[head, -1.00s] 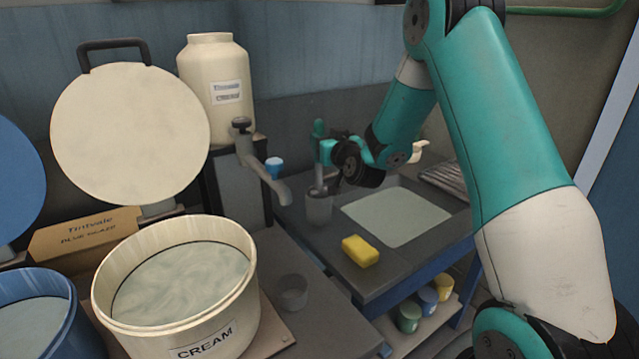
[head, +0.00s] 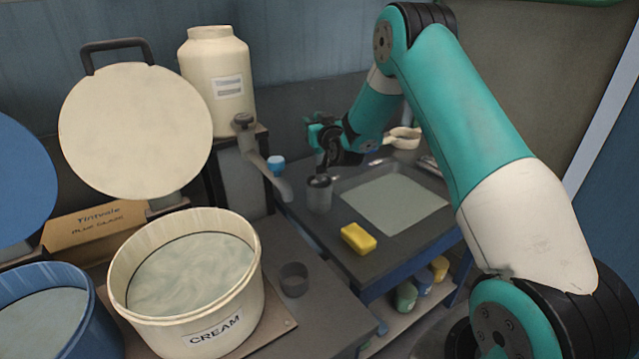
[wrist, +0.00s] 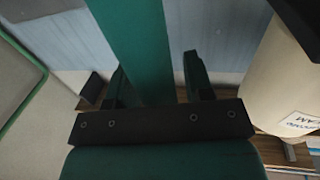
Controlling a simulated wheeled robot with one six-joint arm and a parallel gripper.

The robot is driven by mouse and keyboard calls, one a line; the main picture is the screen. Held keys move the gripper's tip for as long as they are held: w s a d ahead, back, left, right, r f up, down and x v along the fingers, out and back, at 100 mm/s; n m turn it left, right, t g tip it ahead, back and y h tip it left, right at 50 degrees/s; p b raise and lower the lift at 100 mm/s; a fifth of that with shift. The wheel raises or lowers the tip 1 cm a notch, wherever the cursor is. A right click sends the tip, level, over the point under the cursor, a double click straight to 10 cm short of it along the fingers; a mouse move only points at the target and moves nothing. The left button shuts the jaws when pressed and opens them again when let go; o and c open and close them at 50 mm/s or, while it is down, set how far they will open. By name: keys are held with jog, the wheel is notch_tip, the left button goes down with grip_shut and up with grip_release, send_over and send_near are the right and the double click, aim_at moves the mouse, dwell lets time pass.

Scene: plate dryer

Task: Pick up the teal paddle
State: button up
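The teal paddle (wrist: 135,40) is a long flat bar in the wrist view, running from the top edge down between my two fingers. My gripper (wrist: 155,75) has its fingers on either side of it; a narrow gap shows on the right, and the left finger is partly behind the paddle. In the head view, my gripper (head: 328,140) is above a grey cup (head: 319,195) at the back left of the dark bench. The paddle is largely hidden there by my gripper, and its lower end is not clear in the cup.
A yellow sponge (head: 358,239) and a pale sunken panel (head: 393,205) are on the bench (head: 340,265). A tap (head: 262,160) and cream jar (head: 217,75) stand to the left. A cream bucket (head: 250,250) is at the front, a white scoop (head: 404,138) behind.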

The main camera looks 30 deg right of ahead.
jog(key=c, duration=0.7)
jog(key=shift+r, duration=0.15)
